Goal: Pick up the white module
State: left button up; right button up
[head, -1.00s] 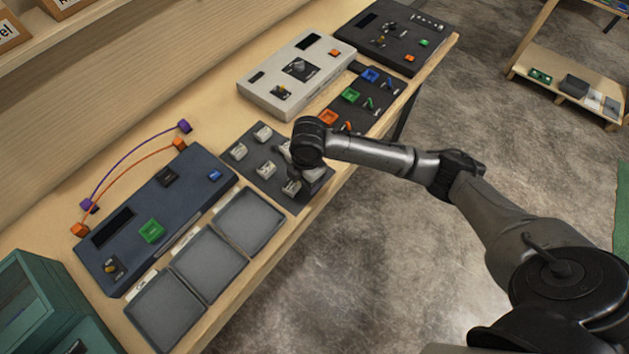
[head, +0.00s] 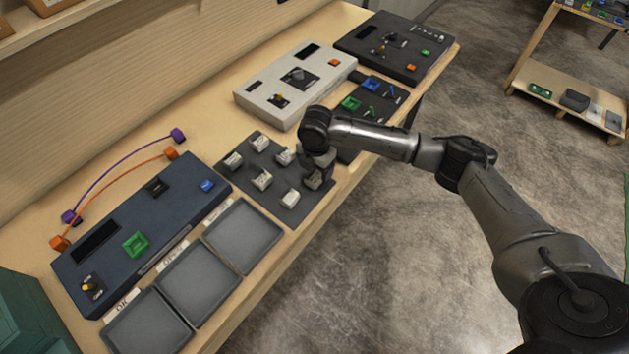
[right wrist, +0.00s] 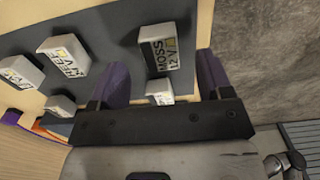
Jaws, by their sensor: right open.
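Several pale grey-white modules with printed labels stand on a dark mat (head: 271,203); I cannot tell which one is meant by the white module. In the head view, one module (head: 290,199) is at the near edge, another (head: 261,180) is mid-mat, and one (head: 313,180) is just below my right gripper (head: 321,163). In the right wrist view, my right gripper (right wrist: 162,72) is open. A module labelled "MOSS 12V" (right wrist: 160,52) shows ahead between its purple fingers, and a smaller-looking one (right wrist: 159,90) shows nearer. No grip on either is visible. My left gripper is out of view.
A blue console (head: 150,225) with arched cables and grey trays (head: 243,235) are left of the mat. A white console (head: 290,88), a dark console (head: 395,45) and a dark mat of coloured parts (head: 372,97) are to the right. The bench edge is close.

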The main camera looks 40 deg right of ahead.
aim_at(315, 176)
jog(key=shift+a+f+b, duration=0.15)
jog(key=shift+f, duration=1.35)
jog(key=shift+a+f+b, duration=0.1)
jog(key=shift+f+b, duration=0.05)
jog(key=shift+f, duration=1.3)
jog(key=c, duration=1)
